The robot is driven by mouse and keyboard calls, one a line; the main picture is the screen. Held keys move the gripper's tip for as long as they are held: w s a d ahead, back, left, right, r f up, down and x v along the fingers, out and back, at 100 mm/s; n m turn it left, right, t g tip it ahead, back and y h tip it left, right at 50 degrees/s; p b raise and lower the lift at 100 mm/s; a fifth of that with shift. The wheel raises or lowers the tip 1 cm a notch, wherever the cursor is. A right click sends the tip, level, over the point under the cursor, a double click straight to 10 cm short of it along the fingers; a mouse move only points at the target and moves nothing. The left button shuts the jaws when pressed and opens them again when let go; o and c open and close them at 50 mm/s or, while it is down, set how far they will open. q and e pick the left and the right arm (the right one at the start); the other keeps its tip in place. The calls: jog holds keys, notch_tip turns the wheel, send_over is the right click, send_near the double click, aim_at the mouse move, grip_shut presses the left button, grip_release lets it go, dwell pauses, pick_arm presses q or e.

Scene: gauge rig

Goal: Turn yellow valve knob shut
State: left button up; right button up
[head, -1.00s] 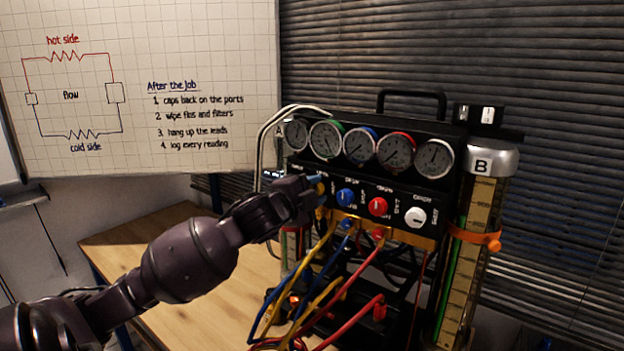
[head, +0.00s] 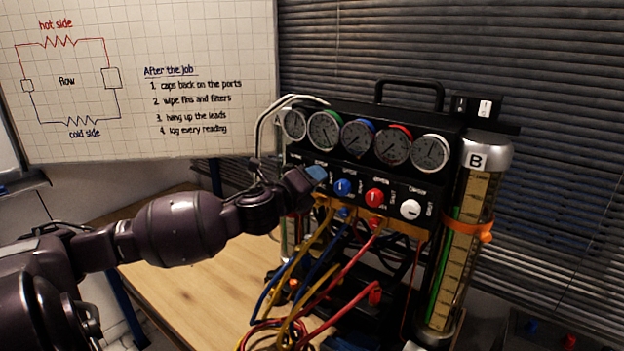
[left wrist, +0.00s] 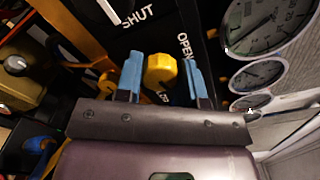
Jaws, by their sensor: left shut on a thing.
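The yellow valve knob (left wrist: 160,72) shows in the left wrist view between the two blue fingertips of my left gripper (left wrist: 162,82). The gripper is shut on it. The words SHUT and OPEN are printed on the black panel on either side of the knob. In the head view my left gripper (head: 316,175) is at the left end of the valve row and hides the yellow knob. The blue knob (head: 342,187), red knob (head: 374,198) and white knob (head: 410,209) stand to its right. My right gripper is not in view.
Several round gauges (head: 358,138) sit above the knobs on the black rig. Yellow, blue and red hoses (head: 340,283) hang below it. A cylinder marked B (head: 462,240) stands at right. The wooden table (head: 200,305) is clear at left.

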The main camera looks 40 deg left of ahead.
pick_arm(q)
jog(key=shift+m, duration=0.9)
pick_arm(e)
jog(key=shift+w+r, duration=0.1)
pick_arm(q)
jog(key=o, duration=0.9)
jog(key=shift+s+d+b, duration=0.2)
jog(key=shift+s+b, duration=0.05)
jog(key=shift+s, duration=1.55)
jog(key=shift+s+d+b, duration=0.2)
jog(key=shift+s+b, duration=0.1)
jog(key=shift+s, duration=1.5)
jog(key=shift+s+d+b, duration=0.2)
jog(key=shift+s+b, duration=0.05)
jog(key=shift+s, duration=1.55)
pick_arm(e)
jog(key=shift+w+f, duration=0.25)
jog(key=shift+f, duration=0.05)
